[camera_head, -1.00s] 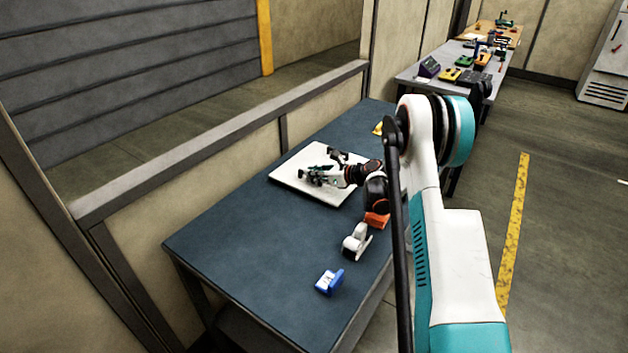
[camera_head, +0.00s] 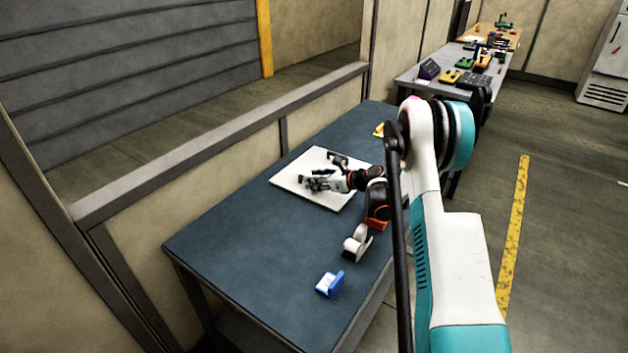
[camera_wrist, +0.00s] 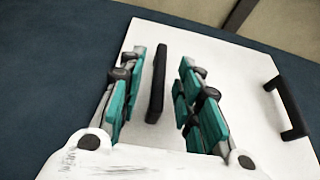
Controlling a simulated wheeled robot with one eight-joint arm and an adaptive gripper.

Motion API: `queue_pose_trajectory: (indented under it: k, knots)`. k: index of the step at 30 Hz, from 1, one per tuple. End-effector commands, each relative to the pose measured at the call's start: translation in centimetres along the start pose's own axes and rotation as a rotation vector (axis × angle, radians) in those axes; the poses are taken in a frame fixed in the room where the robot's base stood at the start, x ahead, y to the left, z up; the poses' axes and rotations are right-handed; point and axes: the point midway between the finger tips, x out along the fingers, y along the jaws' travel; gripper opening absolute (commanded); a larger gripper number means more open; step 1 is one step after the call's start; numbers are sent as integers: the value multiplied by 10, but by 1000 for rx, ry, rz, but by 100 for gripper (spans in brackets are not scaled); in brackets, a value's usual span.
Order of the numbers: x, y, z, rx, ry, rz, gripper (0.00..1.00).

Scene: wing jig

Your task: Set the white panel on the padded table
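The white panel (camera_head: 300,194) lies flat on the dark blue table top (camera_head: 235,245), towards its far part. In the wrist view the panel (camera_wrist: 236,75) has two black handles: one (camera_wrist: 157,85) lies between my gripper's fingers, the other (camera_wrist: 288,107) stands at the right edge. My gripper (camera_head: 308,181) is over the panel. In the wrist view its two teal-padded fingers (camera_wrist: 160,92) are spread, with a gap on both sides of the middle handle. In the head view the fingers hide part of the panel.
The table's left and front are clear. A grey bench (camera_head: 425,86) with tools stands behind.

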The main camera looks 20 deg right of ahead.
Motion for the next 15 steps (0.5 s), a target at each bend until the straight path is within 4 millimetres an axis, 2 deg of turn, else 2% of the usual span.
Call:
queue_pose_trajectory:
  k: [9,15]
  knots:
    - [-64,-1,2,1,0,-3,32]
    - [-96,-1,1,0,0,-2,32]
